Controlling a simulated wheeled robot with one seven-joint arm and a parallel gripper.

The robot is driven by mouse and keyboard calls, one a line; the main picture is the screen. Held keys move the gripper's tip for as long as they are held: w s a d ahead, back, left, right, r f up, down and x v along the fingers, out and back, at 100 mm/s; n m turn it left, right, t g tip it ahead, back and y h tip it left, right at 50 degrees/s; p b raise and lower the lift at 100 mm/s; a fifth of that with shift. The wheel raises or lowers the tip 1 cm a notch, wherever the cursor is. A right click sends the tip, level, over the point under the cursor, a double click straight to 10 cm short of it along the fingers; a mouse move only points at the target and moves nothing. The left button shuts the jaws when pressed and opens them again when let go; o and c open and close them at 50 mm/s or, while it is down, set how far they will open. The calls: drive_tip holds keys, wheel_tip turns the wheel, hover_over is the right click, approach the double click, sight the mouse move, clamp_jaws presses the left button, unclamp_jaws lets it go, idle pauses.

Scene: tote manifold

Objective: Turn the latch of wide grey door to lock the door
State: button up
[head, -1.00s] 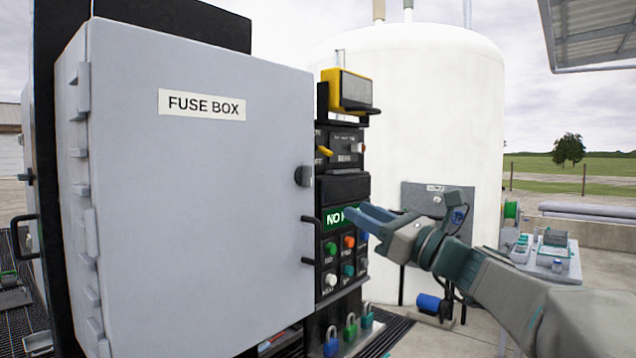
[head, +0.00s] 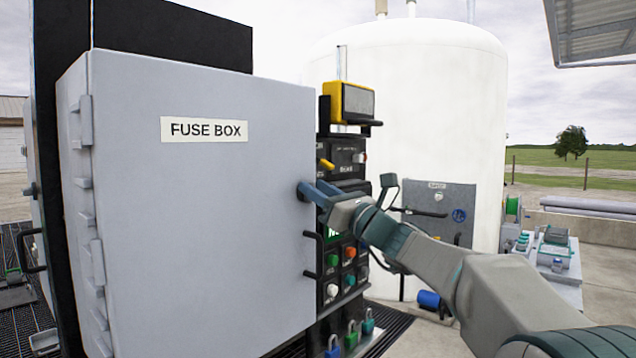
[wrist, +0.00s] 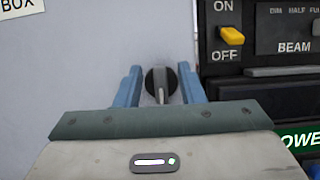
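The wide grey door (head: 200,250) carries a "FUSE BOX" label and stands in the left half of the head view, looking closed. Its latch (wrist: 160,84) is a dark round knob with a grey lever that points about straight up and down in the wrist view. My gripper (wrist: 160,82) is open, with one blue finger on each side of the latch. A small gap shows between each finger and the knob. In the head view the gripper (head: 310,189) is at the door's right edge and hides the latch.
A black control panel (wrist: 262,87) with an ON/OFF switch (wrist: 231,36) adjoins the door on the right. A black handle (head: 311,254) sits below the latch. Several padlocks (head: 351,336) hang below the panel. A white tank (head: 420,110) stands behind.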

drive_tip(key=shift+w+a, duration=0.1)
drive_tip(key=shift+a, duration=0.05)
clamp_jaws()
